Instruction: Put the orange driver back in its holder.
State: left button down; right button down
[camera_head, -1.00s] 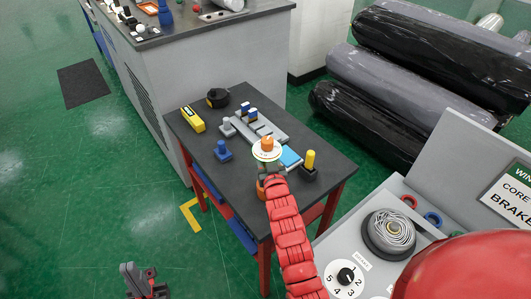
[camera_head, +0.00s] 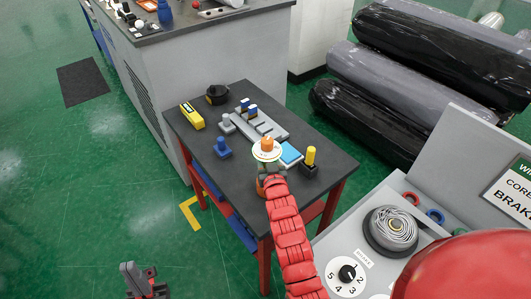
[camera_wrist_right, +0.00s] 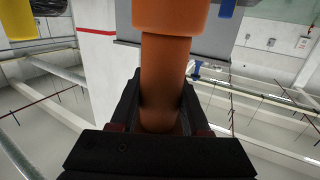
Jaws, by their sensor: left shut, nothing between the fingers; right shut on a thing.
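The orange driver (camera_wrist_right: 165,75) stands upright in my right gripper (camera_wrist_right: 158,115), which is shut on its shaft in the right wrist view. In the head view an orange top (camera_head: 267,144) shows above a white disc at the end of my red right arm, over the table. An orange patch (camera_head: 261,187) shows beside that arm; I cannot tell whether it is the holder. My left gripper (camera_head: 147,283) is low at the bottom left, shut and empty, away from the table.
The dark table (camera_head: 205,165) carries a blue driver in a blue stand (camera_head: 222,148), a yellow one in a black stand (camera_head: 309,162), a grey stand (camera_head: 227,124), a grey tray (camera_head: 262,125), a yellow box (camera_head: 192,117) and a black roll (camera_head: 217,95). Table's front left is clear.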

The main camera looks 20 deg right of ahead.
jog(key=shift+f, duration=0.2)
dwell(0.5)
jog(key=shift+f+b, duration=0.4)
jog(key=shift+b, duration=0.1)
jog(key=shift+f+b, duration=0.4)
jog(key=shift+f, duration=0.1)
jog(key=shift+c, duration=1.5)
grip_release()
jog(key=shift+f, duration=0.1)
jog(key=s+a, duration=0.1)
jog(key=s, duration=0.8)
